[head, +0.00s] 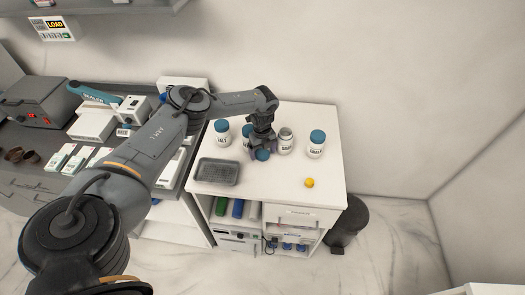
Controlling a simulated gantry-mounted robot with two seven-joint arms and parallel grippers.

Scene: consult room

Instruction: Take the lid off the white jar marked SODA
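Several white jars with dark labels stand in a row on the white table. One open-topped jar (285,143) has a grey rim and no lid on it; its label is too small to read for sure, so I cannot tell whether it says SODA. My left gripper (262,147) points down just left of this jar. A round blue lid (262,155) is right at its fingertips, above or on the table, and it looks gripped. The fingers hide part of it. My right gripper is out of view.
Blue-lidded jars stand at the left (222,133), behind my gripper (247,131) and at the right (316,144). A grey tray (218,183) lies at the table's front left. A yellow ball (309,183) lies front right. The table's front middle is clear.

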